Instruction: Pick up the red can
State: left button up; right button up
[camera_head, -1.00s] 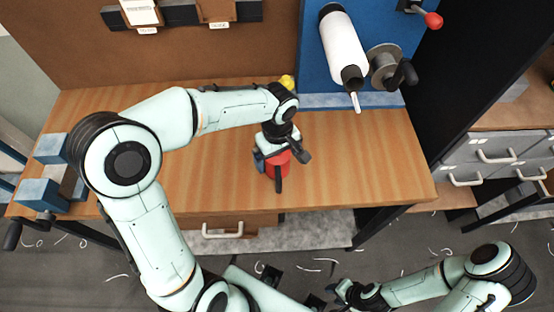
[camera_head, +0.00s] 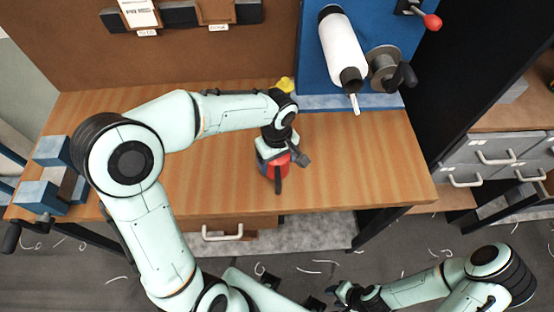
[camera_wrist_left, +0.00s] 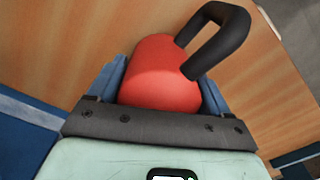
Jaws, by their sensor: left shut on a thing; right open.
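The red can (camera_head: 270,170) is near the front middle of the wooden workbench, partly hidden by my left gripper in the head view. In the left wrist view the red can (camera_wrist_left: 161,75) sits between the two blue fingers, with its black handle (camera_wrist_left: 218,38) toward the upper right. My left gripper (camera_head: 275,166) reaches down over the can and is shut on it. Whether the can touches the bench is hard to tell. My right gripper (camera_head: 345,292) is low at the bottom of the head view, away from the bench and open.
A yellow object (camera_head: 286,84) is at the bench's back, behind my left wrist. A blue panel with a white roll (camera_head: 343,47) and a grey spool (camera_head: 384,66) stands at the back right. A blue vise (camera_head: 50,170) is at the left edge. The bench's right part is clear.

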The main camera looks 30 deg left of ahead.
pick_arm(q)
notch_tip(320, 180, up, 20)
jog(key=p, duration=0.2)
jog(key=shift+f+p, duration=0.25)
jog(key=shift+p, duration=0.05)
pick_arm(e)
jog(key=w+r, duration=0.3)
jog(key=shift+r, duration=0.25)
pick_arm(q)
jog(key=o, duration=0.5)
jog(key=c, duration=1)
jog(key=shift+c, duration=0.2)
